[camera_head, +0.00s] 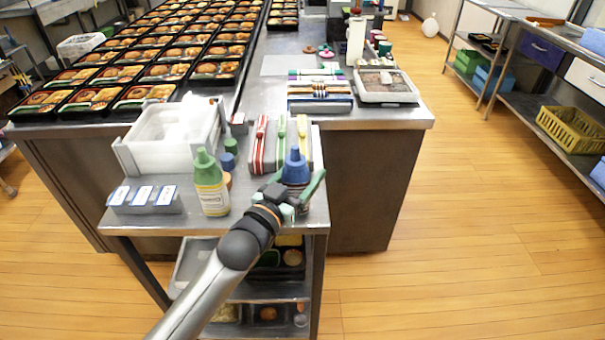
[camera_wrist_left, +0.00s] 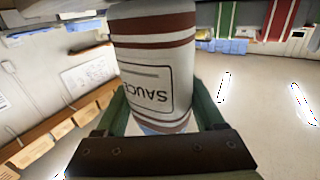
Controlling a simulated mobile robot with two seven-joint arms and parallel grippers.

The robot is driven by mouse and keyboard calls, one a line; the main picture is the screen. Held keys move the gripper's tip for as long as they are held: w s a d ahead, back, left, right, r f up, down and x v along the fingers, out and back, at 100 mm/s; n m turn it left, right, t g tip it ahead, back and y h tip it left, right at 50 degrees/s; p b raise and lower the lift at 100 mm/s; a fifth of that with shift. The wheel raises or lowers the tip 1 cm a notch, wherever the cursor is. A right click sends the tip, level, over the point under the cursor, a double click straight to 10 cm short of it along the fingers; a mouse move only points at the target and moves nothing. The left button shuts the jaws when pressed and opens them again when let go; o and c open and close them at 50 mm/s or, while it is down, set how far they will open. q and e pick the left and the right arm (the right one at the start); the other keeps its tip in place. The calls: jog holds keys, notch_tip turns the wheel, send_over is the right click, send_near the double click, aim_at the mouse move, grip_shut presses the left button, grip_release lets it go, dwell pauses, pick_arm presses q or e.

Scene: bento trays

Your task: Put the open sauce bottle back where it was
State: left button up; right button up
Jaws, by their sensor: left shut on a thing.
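My left gripper (camera_head: 290,198) is shut on a sauce bottle (camera_head: 295,170) with a blue cone-shaped top, at the right front corner of the small steel cart (camera_head: 240,222). The bottle looks upright; I cannot tell whether its base touches the cart top. In the left wrist view the bottle (camera_wrist_left: 153,55) is white with brown bands and an upside-down SAUCE label, between the green fingers of the gripper (camera_wrist_left: 160,110). A second bottle (camera_head: 211,186), with a green top and yellow-banded label, stands on the cart to the left. My right gripper is out of view.
A white bin (camera_head: 130,152), a grey box with white labels (camera_head: 145,200) and striped red and green packets (camera_head: 260,145) crowd the cart. Small blue (camera_head: 228,162) and green items stand behind the green-topped bottle. Rows of bento trays (camera_head: 152,97) fill the table behind.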

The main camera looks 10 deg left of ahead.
pick_arm(q)
jog(key=o, duration=0.7)
jog(key=shift+f, duration=0.1)
jog(key=shift+c, duration=0.2)
jog(key=shift+r, duration=0.25)
jog(key=shift+s+a+f, duration=0.1)
jog(key=shift+s+f, duration=0.05)
jog(key=shift+s, duration=0.15)
jog(key=v, duration=1.1)
jog(key=shift+s, duration=0.2)
